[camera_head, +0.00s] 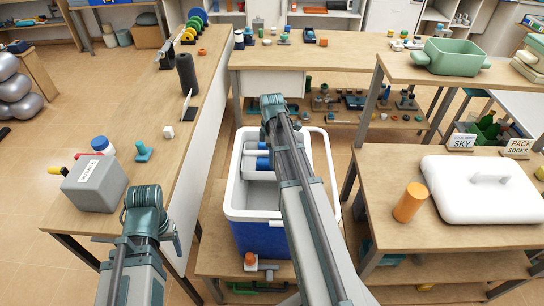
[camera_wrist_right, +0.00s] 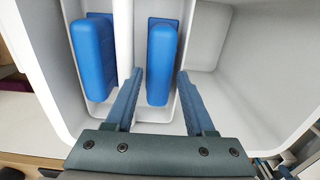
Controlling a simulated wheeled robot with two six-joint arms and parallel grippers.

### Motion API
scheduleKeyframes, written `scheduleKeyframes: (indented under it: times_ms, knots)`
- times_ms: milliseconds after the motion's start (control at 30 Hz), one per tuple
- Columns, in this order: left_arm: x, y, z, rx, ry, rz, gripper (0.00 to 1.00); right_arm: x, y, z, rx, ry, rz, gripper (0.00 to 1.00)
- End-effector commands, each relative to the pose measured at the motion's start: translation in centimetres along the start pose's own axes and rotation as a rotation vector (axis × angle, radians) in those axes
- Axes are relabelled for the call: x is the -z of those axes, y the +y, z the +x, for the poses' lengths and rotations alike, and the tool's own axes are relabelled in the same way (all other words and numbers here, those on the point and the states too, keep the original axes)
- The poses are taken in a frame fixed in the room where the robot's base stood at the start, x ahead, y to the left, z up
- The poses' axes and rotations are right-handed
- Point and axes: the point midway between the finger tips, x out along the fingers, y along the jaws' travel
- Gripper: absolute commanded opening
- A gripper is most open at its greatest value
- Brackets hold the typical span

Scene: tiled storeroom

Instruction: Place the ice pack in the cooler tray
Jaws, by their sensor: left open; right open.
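A blue cooler (camera_head: 262,238) with a white rim and white inside stands open in the middle. A white divided tray (camera_head: 250,140) sits in its far part. Two blue ice packs lie in separate tray compartments; in the right wrist view one is at the left (camera_wrist_right: 92,58) and the other at the right (camera_wrist_right: 162,62). My right gripper (camera_wrist_right: 160,72) is open, its fingers on either side of the right ice pack without a visible grip. In the head view its fingers are hidden by my arm. My left gripper (camera_head: 174,240) is open, mostly hidden behind my left arm, beside the left bench.
The left bench (camera_head: 150,120) holds a grey box (camera_head: 95,183) and small items. The right table (camera_head: 385,225) carries a white lid (camera_head: 482,190) and an orange cylinder (camera_head: 410,202). A green pot (camera_head: 452,57) stands on the shelf above. The cooler's near well is empty.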

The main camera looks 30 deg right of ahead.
Motion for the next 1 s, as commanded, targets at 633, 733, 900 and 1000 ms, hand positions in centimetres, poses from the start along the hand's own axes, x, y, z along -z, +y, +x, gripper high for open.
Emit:
scheduleKeyframes:
  times_ms: [633, 733, 900, 1000]
  knots:
    - [-0.6, -0.9, -9.8, 0.0, 0.0, 0.0, 0.72, 0.0, 0.0, -9.9, 0.0, 0.0, 0.0, 0.54]
    - [-0.6, -1.0, -10.6, 0.0, 0.0, 0.0, 0.72, 0.0, 0.0, -10.6, 0.0, 0.0, 0.0, 0.54]
    - [-0.6, -1.0, -10.8, 0.0, 0.0, 0.0, 0.72, 0.0, 0.0, -10.8, 0.0, 0.0, 0.0, 0.54]
    - [-0.6, -1.0, -10.7, 0.0, 0.0, 0.0, 0.72, 0.0, 0.0, -10.7, 0.0, 0.0, 0.0, 0.54]
